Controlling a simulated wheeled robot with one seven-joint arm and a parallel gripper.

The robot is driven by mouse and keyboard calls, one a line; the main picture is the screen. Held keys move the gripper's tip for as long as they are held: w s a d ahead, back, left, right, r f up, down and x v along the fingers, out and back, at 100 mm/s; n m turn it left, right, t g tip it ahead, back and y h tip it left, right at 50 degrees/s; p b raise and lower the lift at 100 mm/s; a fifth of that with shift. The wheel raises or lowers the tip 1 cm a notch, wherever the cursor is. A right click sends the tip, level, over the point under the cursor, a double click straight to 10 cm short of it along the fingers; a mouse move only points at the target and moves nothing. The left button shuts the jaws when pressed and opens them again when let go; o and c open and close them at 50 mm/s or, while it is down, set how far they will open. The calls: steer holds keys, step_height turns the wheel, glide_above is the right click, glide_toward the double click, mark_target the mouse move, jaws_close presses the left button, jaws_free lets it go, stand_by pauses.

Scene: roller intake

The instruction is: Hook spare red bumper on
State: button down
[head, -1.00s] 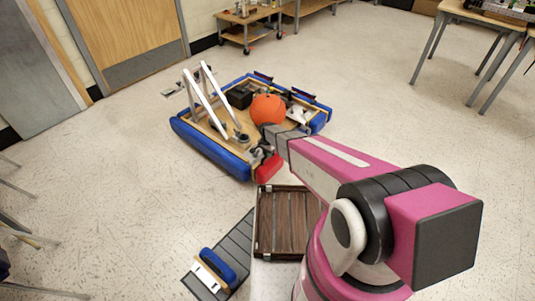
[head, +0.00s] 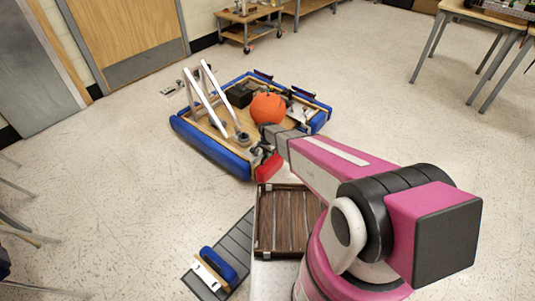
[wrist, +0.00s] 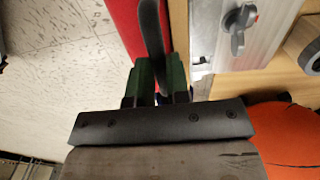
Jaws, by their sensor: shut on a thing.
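The red bumper (head: 269,167) is at the near corner of a low wheeled robot frame (head: 219,151), in the gap between its blue bumpers. In the wrist view the red bumper (wrist: 127,28) runs up beside the frame's wooden edge (wrist: 179,35). My gripper (wrist: 157,85) is shut on the red bumper, at a dark upright piece beside its red face. The arm hides part of the bumper in the head view. I cannot tell whether the bumper is seated on the frame or only beside it.
An orange ball (head: 267,109) sits on the frame near my gripper, and white posts (head: 207,100) rise from it. A blue bumper (head: 217,264) lies on a grey slatted mat (head: 238,242). A brown slatted tray (head: 284,252) is close to my arm. Open floor lies to the right.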

steer(key=shift+w+f, duration=0.1)
steer(key=c, duration=1)
jaws_free()
step_height(320, 180, up, 11)
steer(key=shift+a, duration=0.1)
